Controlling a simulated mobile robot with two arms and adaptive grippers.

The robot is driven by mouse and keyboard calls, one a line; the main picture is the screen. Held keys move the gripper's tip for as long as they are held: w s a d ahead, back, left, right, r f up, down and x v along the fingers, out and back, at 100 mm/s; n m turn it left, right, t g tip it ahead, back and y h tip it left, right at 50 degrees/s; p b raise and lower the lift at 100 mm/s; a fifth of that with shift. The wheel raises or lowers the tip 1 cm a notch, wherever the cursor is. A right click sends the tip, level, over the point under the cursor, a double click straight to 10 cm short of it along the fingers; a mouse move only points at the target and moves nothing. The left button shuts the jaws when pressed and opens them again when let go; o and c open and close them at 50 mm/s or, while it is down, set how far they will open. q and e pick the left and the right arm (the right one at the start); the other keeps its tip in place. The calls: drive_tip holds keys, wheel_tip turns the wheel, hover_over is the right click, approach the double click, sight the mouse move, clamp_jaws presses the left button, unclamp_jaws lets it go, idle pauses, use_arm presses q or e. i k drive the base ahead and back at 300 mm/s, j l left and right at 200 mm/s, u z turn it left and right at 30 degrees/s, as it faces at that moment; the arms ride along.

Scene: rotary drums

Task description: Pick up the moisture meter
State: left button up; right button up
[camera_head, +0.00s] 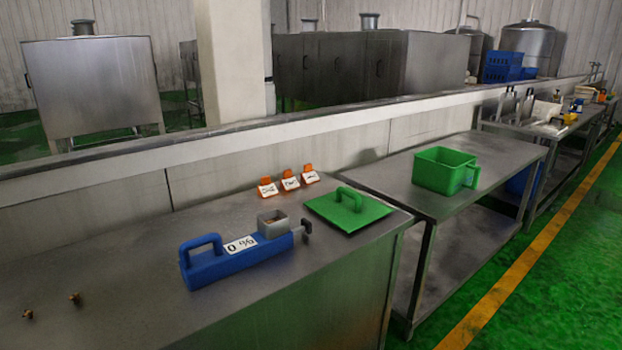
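A blue device with a loop handle, a white label reading "0 %" and a small grey cup on top, which looks like the moisture meter (222,264), lies on the steel table (130,250) in the foreground. A short dark knob sticks out at its right end. Its handle is at its left end. Neither of my grippers shows in the head view, and nothing is touching the meter.
A green board with a handle (325,212) lies right of the meter. Several orange tags with white cards (290,183) stand behind it. Small brown bits (74,299) lie at left. A green bin (437,172) stands on the neighbouring table. A low wall (240,160) runs behind.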

sight(273, 236)
drive_tip(key=u, duration=0.45)
drive_tip(key=i+l+u, duration=0.25)
drive_tip(key=l, duration=0.15)
drive_tip(key=i+l+u, duration=0.1)
drive_tip(key=l+u, duration=0.45)
drive_tip(key=l, duration=0.3)
drive_tip(key=i, duration=0.05)
